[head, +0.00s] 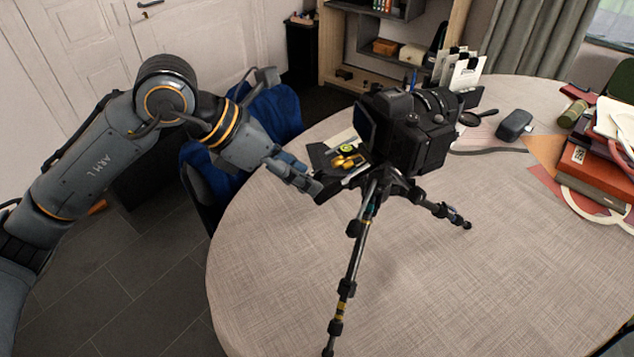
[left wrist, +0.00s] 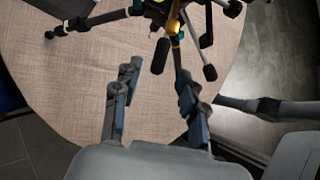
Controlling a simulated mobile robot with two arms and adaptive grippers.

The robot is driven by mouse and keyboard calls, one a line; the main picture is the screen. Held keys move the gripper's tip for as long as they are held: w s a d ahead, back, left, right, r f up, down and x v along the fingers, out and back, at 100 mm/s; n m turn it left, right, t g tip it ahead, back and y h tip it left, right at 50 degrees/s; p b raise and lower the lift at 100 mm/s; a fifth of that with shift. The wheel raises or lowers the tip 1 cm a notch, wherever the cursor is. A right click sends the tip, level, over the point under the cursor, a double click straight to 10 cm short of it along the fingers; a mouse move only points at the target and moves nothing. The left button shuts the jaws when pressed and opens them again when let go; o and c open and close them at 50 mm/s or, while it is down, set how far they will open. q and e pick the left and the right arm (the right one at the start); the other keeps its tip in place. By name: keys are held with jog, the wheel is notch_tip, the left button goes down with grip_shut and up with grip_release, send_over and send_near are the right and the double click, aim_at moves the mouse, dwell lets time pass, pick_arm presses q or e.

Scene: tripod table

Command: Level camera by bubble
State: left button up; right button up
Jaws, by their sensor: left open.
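A black camera (head: 425,140) sits on a black tripod (head: 352,265) standing on the round table; the camera looks tilted. A small yellow-green bubble level (head: 346,148) and gold knobs (head: 345,162) show beside the camera on its left. My left gripper (head: 308,178) is left of the tripod head, close to a dark plate or handle there; I cannot tell if it touches. In the left wrist view my left gripper (left wrist: 158,75) is open, nothing between its fingers, with the tripod's legs and handle (left wrist: 161,55) just beyond the fingertips. The bubble's position is too small to read.
The table (head: 480,250) has free room at front and right. Books and papers (head: 595,170) lie at the right, with a dark case (head: 515,124) and magnifier (head: 472,118) behind the camera. A blue chair (head: 270,115) stands behind my left arm.

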pick_arm(q)
jog(key=v, duration=0.6)
jog(key=shift+a, duration=0.15)
